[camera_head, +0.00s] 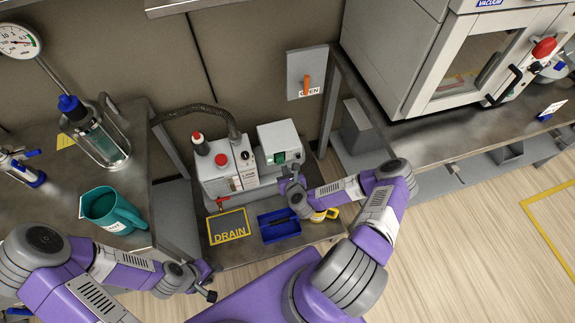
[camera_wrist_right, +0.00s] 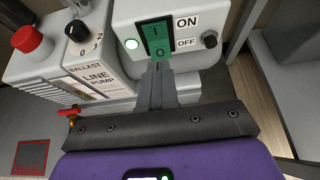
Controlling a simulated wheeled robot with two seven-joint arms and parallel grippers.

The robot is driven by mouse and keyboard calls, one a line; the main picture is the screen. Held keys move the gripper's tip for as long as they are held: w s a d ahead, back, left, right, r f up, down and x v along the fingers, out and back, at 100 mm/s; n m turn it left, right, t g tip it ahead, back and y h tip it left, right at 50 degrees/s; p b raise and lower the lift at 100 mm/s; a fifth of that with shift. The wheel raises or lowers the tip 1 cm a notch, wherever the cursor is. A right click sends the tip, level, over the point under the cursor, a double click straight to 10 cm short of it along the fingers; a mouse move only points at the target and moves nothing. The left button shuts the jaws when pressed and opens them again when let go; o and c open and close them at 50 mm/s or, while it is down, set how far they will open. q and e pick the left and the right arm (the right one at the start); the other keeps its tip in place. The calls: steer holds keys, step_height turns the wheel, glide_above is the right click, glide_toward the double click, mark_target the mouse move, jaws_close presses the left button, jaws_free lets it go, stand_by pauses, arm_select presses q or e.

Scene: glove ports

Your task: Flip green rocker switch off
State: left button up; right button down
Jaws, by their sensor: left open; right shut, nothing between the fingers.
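The green rocker switch (camera_wrist_right: 157,38) is on the front of a light grey box (camera_wrist_right: 187,13), with ON printed beside its upper half and OFF beside its lower half. A round green-white lamp (camera_wrist_right: 131,44) left of it looks lit. The switch also shows small in the head view (camera_head: 280,157). My right gripper (camera_wrist_right: 158,66) is shut and empty, with its fingertips at the lower, OFF end of the switch; I cannot tell whether they touch. My left gripper (camera_head: 209,281) is open and empty, low at the left, away from the switch.
The line pump (camera_head: 226,168) stands left of the switch box, with a red cap and a hose. A blue tray (camera_head: 278,226), a yellow mug (camera_head: 326,215) and a DRAIN mat (camera_head: 230,227) lie in front. A teal jug (camera_head: 110,210) is at the left.

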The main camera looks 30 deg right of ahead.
arm_select(q)
step_height(320, 180, up, 3)
steer(key=shift+r+p, duration=0.1)
steer(key=shift+p, duration=1.1)
arm_select(e)
steer(key=v, duration=0.9)
steer(key=shift+s, duration=0.2)
steer(key=shift+a+r, duration=0.1)
steer(key=shift+a, duration=0.05)
